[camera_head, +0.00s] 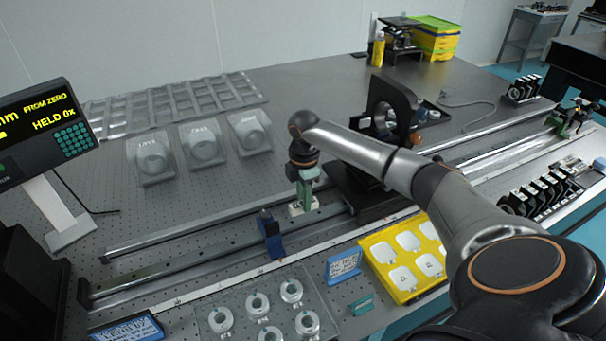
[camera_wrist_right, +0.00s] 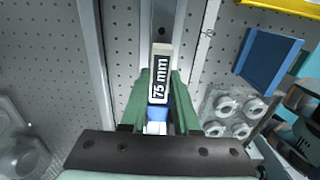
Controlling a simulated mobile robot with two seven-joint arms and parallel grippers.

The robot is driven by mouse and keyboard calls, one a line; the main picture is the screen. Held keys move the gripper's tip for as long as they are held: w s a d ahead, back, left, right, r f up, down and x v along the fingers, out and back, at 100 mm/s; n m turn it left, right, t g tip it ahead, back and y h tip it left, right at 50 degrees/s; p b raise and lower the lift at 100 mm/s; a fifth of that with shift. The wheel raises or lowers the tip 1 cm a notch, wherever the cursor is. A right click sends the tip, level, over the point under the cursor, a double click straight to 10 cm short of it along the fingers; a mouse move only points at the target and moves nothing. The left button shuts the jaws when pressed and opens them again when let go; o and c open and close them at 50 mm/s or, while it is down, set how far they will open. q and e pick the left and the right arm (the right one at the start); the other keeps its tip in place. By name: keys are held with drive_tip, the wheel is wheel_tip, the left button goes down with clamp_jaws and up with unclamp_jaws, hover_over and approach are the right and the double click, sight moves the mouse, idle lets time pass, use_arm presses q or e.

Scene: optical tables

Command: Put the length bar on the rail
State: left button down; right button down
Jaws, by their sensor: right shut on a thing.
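The length bar (camera_wrist_right: 159,75) is a pale block with a black "75 mm" label, between the green fingers of my right gripper (camera_wrist_right: 154,100). In the head view my right gripper (camera_head: 304,190) points down over the long metal rail (camera_head: 190,257), shut on the bar (camera_head: 303,208). The bar is at or just above the rail; I cannot tell whether it touches. A blue stop (camera_head: 270,233) sits on the rail just left of the bar, and blue also shows below the label in the wrist view (camera_wrist_right: 155,113). My left gripper is out of view.
A yellow tray (camera_head: 377,253) with white pieces and a blue sign (camera_head: 343,266) stand in front of the rail. A clear plate (camera_head: 232,307) with several rings lies front left. A dark upright ring mount (camera_head: 388,98) stands behind my arm. A display (camera_head: 40,128) is at left.

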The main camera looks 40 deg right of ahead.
drive_tip(key=shift+w+f, duration=0.15)
drive_tip(key=shift+f, duration=1.55)
drive_tip(key=shift+a+f, duration=0.1)
drive_tip(key=c, duration=0.7)
unclamp_jaws()
drive_tip(key=shift+o, duration=0.2)
wheel_tip(320, 180, up, 12)
